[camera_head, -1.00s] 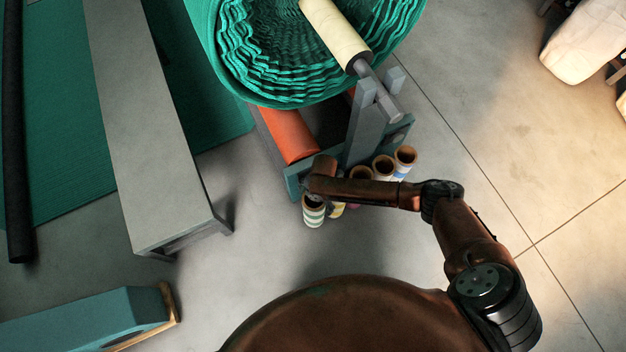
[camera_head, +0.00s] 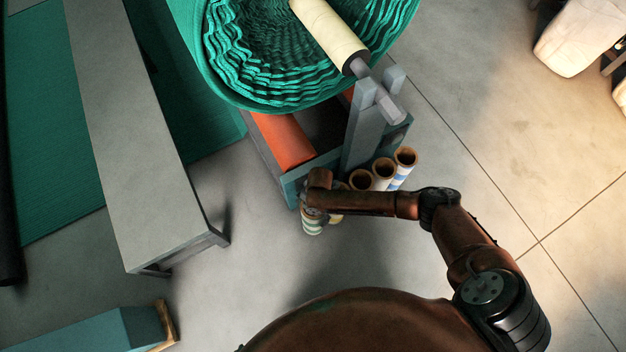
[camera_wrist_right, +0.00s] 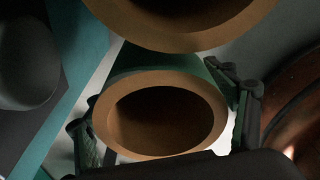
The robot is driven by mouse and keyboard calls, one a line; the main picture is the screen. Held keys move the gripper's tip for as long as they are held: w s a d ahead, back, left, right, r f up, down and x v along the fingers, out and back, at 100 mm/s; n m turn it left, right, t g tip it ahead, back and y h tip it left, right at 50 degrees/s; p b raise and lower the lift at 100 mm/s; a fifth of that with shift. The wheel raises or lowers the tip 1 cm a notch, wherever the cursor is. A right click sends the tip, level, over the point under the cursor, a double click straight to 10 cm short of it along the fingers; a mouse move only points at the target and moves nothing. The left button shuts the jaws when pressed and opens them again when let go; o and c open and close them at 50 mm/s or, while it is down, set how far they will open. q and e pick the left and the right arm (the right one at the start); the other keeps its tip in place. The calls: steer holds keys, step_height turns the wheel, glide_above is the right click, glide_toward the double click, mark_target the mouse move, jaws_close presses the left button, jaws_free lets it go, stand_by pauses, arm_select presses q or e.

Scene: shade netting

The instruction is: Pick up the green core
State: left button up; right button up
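The green core (camera_head: 312,229) is a short upright tube with pale and green bands, standing on the floor by the roll stand's front end. My right gripper (camera_head: 314,207) is over it in the head view and hides its top. In the right wrist view, a brown-rimmed tube (camera_wrist_right: 160,152) with a dark hollow and a greenish outer wall sits between the two fingers of my right gripper (camera_wrist_right: 158,100). One finger is on each side, close to the rim; I see no firm grip on it. My left gripper is not in view.
Several other cores (camera_head: 383,168) stand in a row just right of the gripper; one rim (camera_wrist_right: 185,40) is very near in the wrist view. The roll stand (camera_head: 352,150) with its green net roll (camera_head: 225,85) is close behind. A grey bench (camera_head: 150,160) stands left.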

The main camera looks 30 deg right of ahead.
steer(key=c, duration=1.7)
steer(key=shift+c, duration=0.7)
steer(key=shift+r, duration=0.1)
